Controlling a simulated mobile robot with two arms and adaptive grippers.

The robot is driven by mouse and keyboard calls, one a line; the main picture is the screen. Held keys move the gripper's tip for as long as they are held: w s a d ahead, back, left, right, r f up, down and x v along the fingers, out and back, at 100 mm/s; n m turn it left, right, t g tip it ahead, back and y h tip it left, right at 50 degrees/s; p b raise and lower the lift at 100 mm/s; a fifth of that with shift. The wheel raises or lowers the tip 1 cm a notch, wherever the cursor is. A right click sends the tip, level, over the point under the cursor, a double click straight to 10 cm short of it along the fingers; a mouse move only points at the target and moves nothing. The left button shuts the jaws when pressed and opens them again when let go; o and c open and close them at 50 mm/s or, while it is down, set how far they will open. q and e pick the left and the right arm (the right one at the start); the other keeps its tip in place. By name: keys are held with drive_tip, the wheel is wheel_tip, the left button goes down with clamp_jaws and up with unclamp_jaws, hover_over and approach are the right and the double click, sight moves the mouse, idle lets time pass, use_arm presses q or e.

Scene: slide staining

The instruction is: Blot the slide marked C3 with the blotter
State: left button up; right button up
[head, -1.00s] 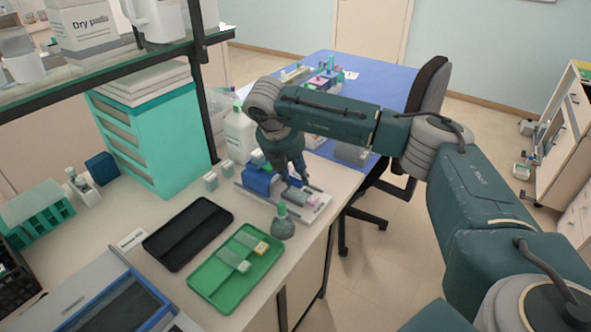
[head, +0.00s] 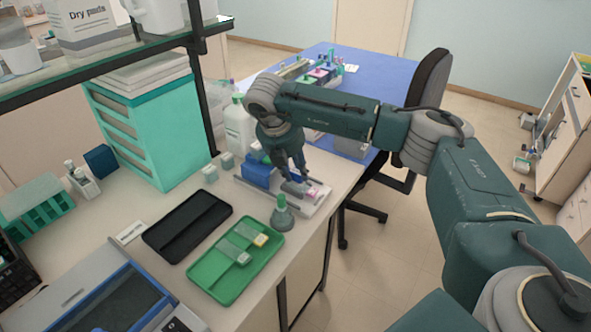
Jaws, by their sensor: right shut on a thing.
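My right gripper (head: 293,177) points down over a pale board (head: 315,206) near the bench's right edge. It is shut on a small grey thing (head: 293,188), which looks like the blotter; the fingers hide part of it. A slide with a pink end (head: 312,192) lies on the board just right of the fingers. I cannot read its mark. Two more slides lie in the green tray (head: 215,283), one with a yellow end (head: 261,240) and one with a pale end (head: 243,258). My left gripper is not in view.
A blue block (head: 257,173) stands left of the gripper. A white bottle (head: 239,128) and teal drawers (head: 150,135) stand behind.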

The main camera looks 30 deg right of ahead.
drive_tip(key=shift+f+b, duration=0.3)
drive_tip(key=shift+f, duration=0.05)
idle(0.3)
idle(1.9)
drive_tip(key=shift+r+p, duration=1.4)
drive_tip(key=shift+r, duration=2.1)
